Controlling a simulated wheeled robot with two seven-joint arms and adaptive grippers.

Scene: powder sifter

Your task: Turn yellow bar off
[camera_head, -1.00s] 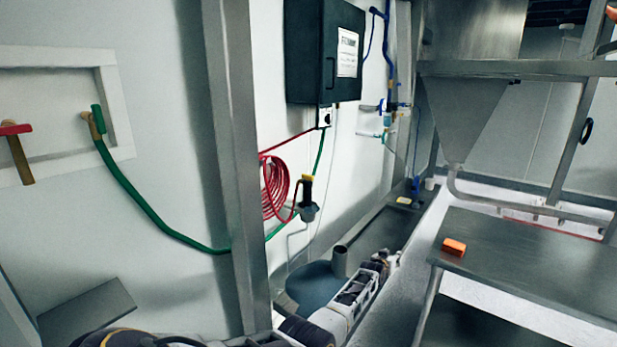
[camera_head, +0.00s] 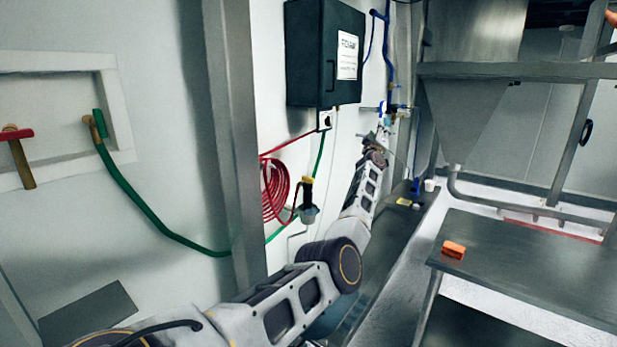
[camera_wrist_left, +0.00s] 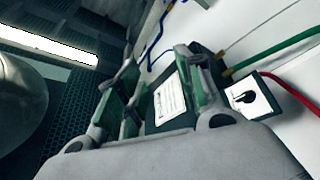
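My left arm reaches up along the wall in the head view. Its small gripper (camera_head: 382,132) is at the wall pipework, just below the blue pipe's fittings. A tiny yellowish part (camera_head: 396,113) shows among these fittings; I cannot tell for sure that it is the yellow bar, or whether the gripper touches it. In the left wrist view my left gripper (camera_wrist_left: 155,80) has its two fingers apart with nothing held between them. No yellow bar can be made out there.
A dark wall box (camera_head: 325,55) hangs left of the gripper, with a black-knobbed switch (camera_wrist_left: 243,97) beneath. A metal table (camera_head: 530,262) with an orange block (camera_head: 454,249) stands right.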

